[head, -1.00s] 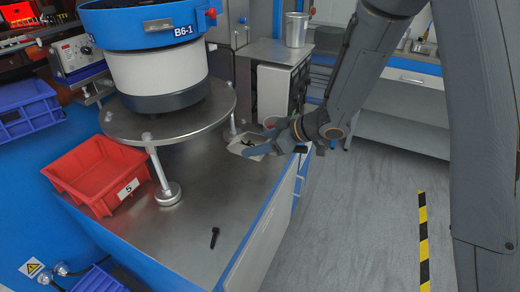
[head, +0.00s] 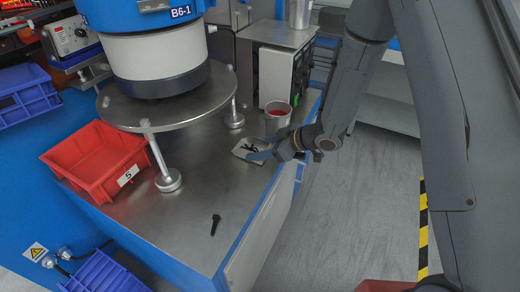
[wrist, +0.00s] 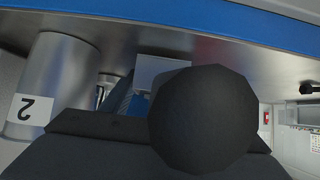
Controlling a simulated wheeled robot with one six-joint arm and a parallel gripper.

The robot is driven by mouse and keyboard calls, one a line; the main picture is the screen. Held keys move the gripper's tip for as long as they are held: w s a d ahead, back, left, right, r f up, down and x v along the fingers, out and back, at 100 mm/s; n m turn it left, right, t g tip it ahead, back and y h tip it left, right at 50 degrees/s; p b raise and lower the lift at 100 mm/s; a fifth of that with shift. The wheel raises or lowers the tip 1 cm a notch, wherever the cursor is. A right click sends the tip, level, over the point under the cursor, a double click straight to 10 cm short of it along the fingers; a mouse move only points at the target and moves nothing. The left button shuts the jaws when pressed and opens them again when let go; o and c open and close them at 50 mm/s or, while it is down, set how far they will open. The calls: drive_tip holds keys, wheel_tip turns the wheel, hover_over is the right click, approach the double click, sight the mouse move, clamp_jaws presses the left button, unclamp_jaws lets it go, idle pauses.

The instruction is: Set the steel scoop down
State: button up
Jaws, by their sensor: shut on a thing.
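The steel scoop (head: 243,153) is a small pale, shallow pan near the right edge of the steel bench top (head: 180,228). Several dark pieces that look like bolts lie in it. My gripper (head: 262,156), with blue fingers, is shut on the scoop's right end. The scoop sits low over the bench; I cannot tell whether it touches. In the wrist view the blue fingers of my gripper (wrist: 138,105) are mostly hidden behind a dark round part, and a pale grey piece, likely the scoop (wrist: 160,68), shows beyond them.
A metal cup (head: 278,120) with red inside stands just behind the scoop. A round-plated feeder (head: 160,110) stands on legs to the left. A red bin (head: 95,178) marked 5 is farther left. A dark bolt (head: 215,224) lies on the otherwise clear front bench.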

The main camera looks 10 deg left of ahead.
drive_tip(key=shift+f, duration=0.15)
drive_tip(key=shift+f, duration=0.15)
drive_tip(key=o, duration=1.1)
drive_tip(key=shift+d+r, duration=0.25)
drive_tip(key=shift+r, duration=0.15)
drive_tip(key=v, duration=1.1)
drive_tip(key=shift+s+d, duration=0.1)
drive_tip(key=shift+d, duration=0.15)
